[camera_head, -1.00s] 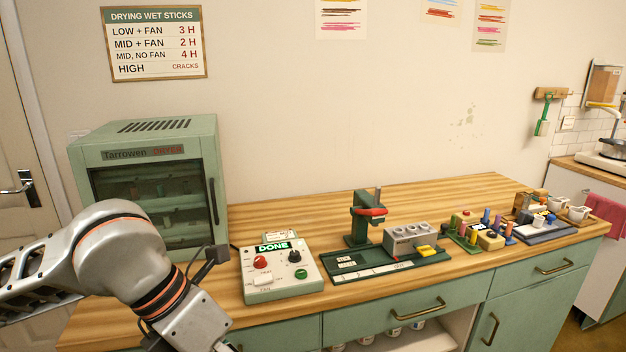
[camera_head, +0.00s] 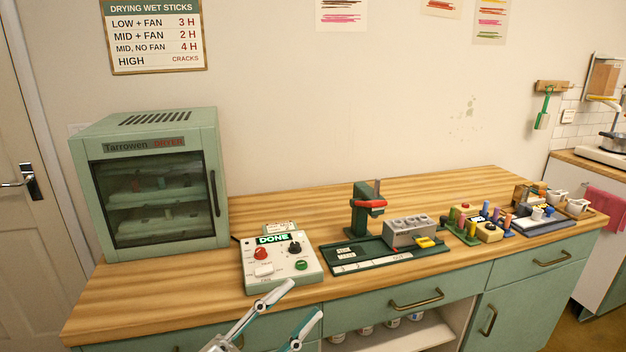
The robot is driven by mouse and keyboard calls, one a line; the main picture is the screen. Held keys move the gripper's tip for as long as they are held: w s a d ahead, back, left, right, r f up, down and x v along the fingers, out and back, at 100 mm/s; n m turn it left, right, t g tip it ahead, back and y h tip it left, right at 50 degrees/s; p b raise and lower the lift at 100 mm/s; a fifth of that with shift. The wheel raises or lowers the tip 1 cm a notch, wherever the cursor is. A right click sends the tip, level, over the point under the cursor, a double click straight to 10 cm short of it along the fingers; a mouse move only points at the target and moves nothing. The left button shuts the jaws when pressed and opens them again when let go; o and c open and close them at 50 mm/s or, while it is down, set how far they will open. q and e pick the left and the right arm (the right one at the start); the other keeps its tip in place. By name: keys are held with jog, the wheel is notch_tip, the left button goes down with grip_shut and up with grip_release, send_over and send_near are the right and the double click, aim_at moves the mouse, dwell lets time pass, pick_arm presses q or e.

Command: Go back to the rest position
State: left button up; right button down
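My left gripper (camera_head: 291,310) shows at the bottom edge, in front of the counter. Its two fingers are spread apart with nothing between them. Its fingertips lie just below the control box in the picture. The rest of the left arm is out of the frame. My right gripper is not in view.
A wooden counter (camera_head: 190,293) carries a green dryer (camera_head: 152,118) with its door shut, and a control box (camera_head: 282,262) reading DONE. A green press (camera_head: 362,212), a grey block (camera_head: 408,231) and colored sticks (camera_head: 484,214) stand to the right. The counter's front left is clear.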

pick_arm(q)
jog(key=a+f+n+t+y, duration=0.1)
jog(key=a+f+n+y, duration=0.45)
jog(key=f, duration=0.55)
jog(key=a+f+n+t+y, duration=0.2)
jog(key=a+f+n+y, duration=0.4)
jog(key=f, duration=0.5)
jog(key=s+a+f+n+g+y, duration=0.2)
jog(key=s+f, duration=0.4)
jog(key=f, duration=0.4)
jog(key=s+a+f+n+g+y, duration=0.3)
jog(key=s+f, duration=0.3)
jog(key=f, duration=0.3)
jog(key=shift+s+a+f+g, duration=0.25)
jog(key=shift+s+f+g, duration=0.15)
jog(key=shift+g, duration=0.2)
